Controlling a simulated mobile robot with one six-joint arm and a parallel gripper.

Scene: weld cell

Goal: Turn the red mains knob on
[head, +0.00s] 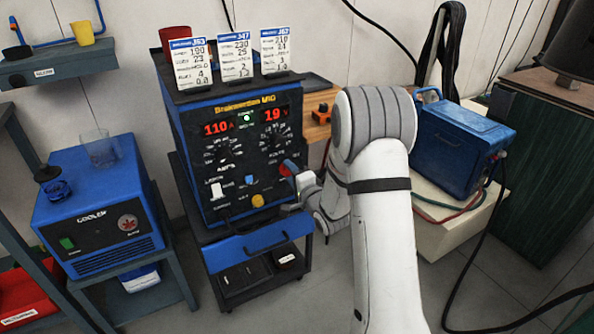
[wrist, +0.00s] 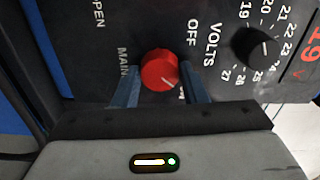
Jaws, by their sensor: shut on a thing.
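The red mains knob (wrist: 160,70) sits on the dark front panel of the welder (head: 240,150). In the wrist view my gripper (wrist: 161,86) has one blue finger on each side of the knob and is shut on it. The knob's pale pointer mark slants to the lower right in that view, toward a label partly hidden by the right finger. The OFF label stands above right of the knob. In the head view the knob (head: 291,166) is at the panel's right edge, partly covered by my gripper. The welder's red digits read 110 and 19, and a green lamp is lit.
A volts dial (wrist: 264,46) is near the right finger. A white switch (head: 216,190) and a yellow knob (head: 258,200) are lower on the panel. Three cards stand on the welder. A blue cooler (head: 95,205) stands left, a blue case (head: 460,145) right.

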